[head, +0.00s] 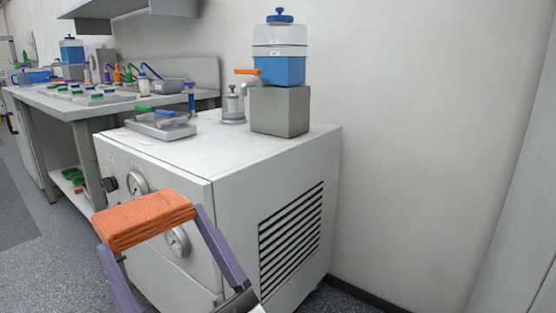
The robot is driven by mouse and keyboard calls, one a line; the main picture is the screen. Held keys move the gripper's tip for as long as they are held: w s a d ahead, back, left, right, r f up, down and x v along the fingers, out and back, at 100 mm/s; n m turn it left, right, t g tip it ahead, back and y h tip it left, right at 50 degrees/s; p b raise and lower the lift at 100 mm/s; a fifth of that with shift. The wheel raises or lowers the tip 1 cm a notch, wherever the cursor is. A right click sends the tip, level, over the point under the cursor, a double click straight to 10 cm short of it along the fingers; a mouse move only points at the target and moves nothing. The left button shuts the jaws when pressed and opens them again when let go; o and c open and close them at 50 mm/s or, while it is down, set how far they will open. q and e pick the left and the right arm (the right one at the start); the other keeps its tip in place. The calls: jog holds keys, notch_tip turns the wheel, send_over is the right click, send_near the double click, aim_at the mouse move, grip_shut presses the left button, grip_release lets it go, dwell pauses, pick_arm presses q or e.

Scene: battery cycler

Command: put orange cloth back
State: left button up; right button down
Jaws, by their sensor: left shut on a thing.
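The orange cloth (143,219) is a folded, layered block. My left gripper (150,228) has purple fingers, one at each end of the cloth, and is shut on it. It holds the cloth in the air in front of the white cabinet (235,165), below the level of its top. The cloth covers part of the cabinet's front and part of a round gauge. My right gripper is not in view.
On the cabinet top are a tray (160,126) with small items, a metal vessel (233,106) and a grey block (280,110) bearing a blue-filled container (279,68). The cabinet top's front middle is clear. A workbench (75,103) with several items stands at left.

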pick_arm(q)
jog(key=a+f+m+t+h, duration=0.3)
jog(key=f+m+t+h, duration=0.1)
jog(key=f+h, duration=0.5)
jog(key=w+a+f+m+t+h, duration=0.1)
jog(key=a+f+m+t+h, duration=0.2)
jog(key=f+h, duration=0.6)
jog(key=m+t+h, duration=0.1)
jog(key=m+h, duration=0.1)
jog(key=shift+a+f+m+t, duration=0.25)
jog(key=shift+a+m+t, duration=0.05)
jog(key=shift+a+t, duration=0.1)
jog(key=s+r+p, duration=0.2)
jog(key=r+p, duration=1)
jog(key=p, duration=0.2)
jog(key=s+r+p, duration=0.3)
jog(key=r+p, duration=1)
jog(key=p, duration=0.1)
jog(key=shift+s+r, duration=0.15)
jog(key=shift+s, duration=0.15)
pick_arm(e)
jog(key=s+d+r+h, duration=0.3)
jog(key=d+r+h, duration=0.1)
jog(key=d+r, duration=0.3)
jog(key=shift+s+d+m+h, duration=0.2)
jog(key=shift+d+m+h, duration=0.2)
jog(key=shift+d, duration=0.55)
